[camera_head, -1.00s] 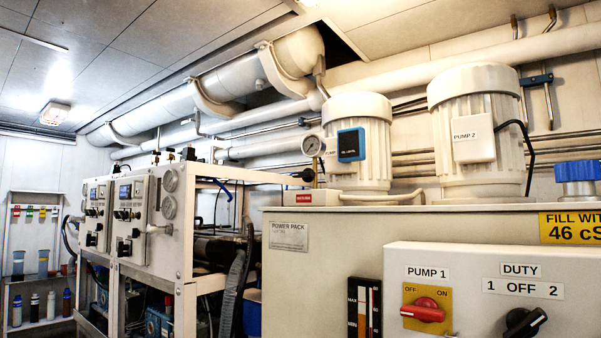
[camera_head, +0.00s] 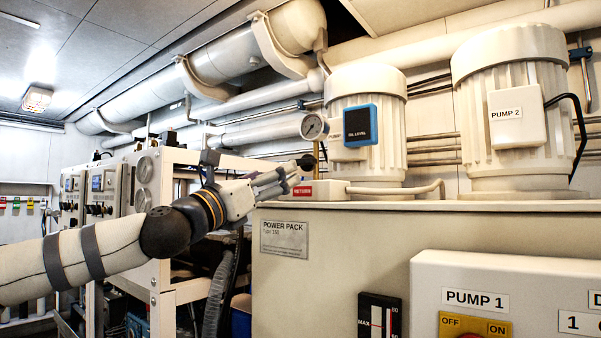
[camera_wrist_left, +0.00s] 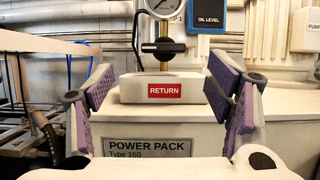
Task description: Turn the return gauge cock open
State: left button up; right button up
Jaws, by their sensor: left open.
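The return gauge cock is a black handle (camera_wrist_left: 164,47) on a brass stem below a round gauge; in the left wrist view the handle lies crosswise. In the head view the handle (camera_head: 306,161) shows just past my fingertips, below the gauge (camera_head: 313,126). A red RETURN label (camera_wrist_left: 165,90) is on the cream block under the cock. My left gripper (camera_head: 285,180) reaches in from the left. Its purple-padded fingers (camera_wrist_left: 168,95) are spread wide and empty, on either side of the block in the picture, apart from the handle. My right gripper is not in view.
The power pack tank (camera_head: 330,235) fills the front, with two pump motors (camera_head: 365,125) on top. A blue oil level box (camera_head: 360,125) is right of the gauge. A white frame with panels (camera_head: 150,215) stands at left. Pipes run behind.

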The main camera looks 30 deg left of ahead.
aim_at(299, 165)
pick_arm(q)
jog(key=x, duration=0.9)
jog(key=shift+w+d+f, duration=0.25)
jog(key=shift+w+d, duration=0.05)
jog(key=shift+w, duration=0.15)
jog(key=shift+w+r, duration=0.3)
jog(key=shift+w, duration=0.15)
jog(key=c, duration=1.2)
